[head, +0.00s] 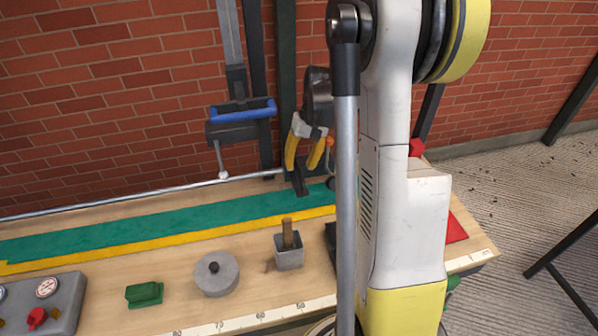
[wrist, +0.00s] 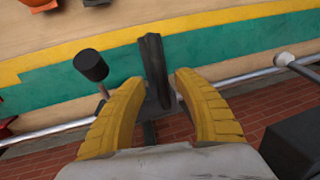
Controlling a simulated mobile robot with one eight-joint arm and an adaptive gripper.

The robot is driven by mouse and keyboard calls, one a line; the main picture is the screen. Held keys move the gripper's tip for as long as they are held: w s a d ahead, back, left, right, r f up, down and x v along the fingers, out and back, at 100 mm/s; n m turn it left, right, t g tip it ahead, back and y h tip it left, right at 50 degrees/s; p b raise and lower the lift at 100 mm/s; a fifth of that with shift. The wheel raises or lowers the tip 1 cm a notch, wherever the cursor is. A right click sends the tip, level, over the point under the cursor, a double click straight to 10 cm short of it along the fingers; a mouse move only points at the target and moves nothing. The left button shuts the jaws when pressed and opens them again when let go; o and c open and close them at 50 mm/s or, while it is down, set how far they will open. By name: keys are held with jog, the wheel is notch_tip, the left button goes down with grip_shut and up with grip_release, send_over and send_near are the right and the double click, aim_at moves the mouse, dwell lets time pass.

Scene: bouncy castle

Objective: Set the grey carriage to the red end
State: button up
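The carriage looks like a dark grey upright fin (wrist: 154,62) on a block at the silver rail. In the head view its dark grey part (head: 300,183) shows below my gripper. My gripper (head: 308,137) has two yellow fingers pointing down. In the wrist view my gripper (wrist: 159,82) is open, with the fin between the fingertips and visible gaps on both sides. A black knob on a thin stem (wrist: 91,66) stands beside the fin. A red block (head: 416,147) shows at the right end of the bench, partly hidden by my arm.
A blue-handled clamp (head: 242,112) hangs left of my gripper, its rod near the rail (head: 130,203). A grey cup (head: 289,259), grey disc (head: 216,275), green block (head: 144,293) and control box (head: 50,305) stand at the front. The green strip (head: 150,227) is mostly clear.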

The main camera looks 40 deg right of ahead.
jog(key=shift+w+a+f, duration=0.15)
jog(key=shift+a+f, duration=0.05)
jog(key=shift+f, duration=0.7)
grip_shut()
jog(key=s+d, duration=0.4)
jog(key=d, duration=0.5)
jog(key=s+d, duration=0.5)
jog(key=d, duration=0.4)
jog(key=shift+d, duration=0.1)
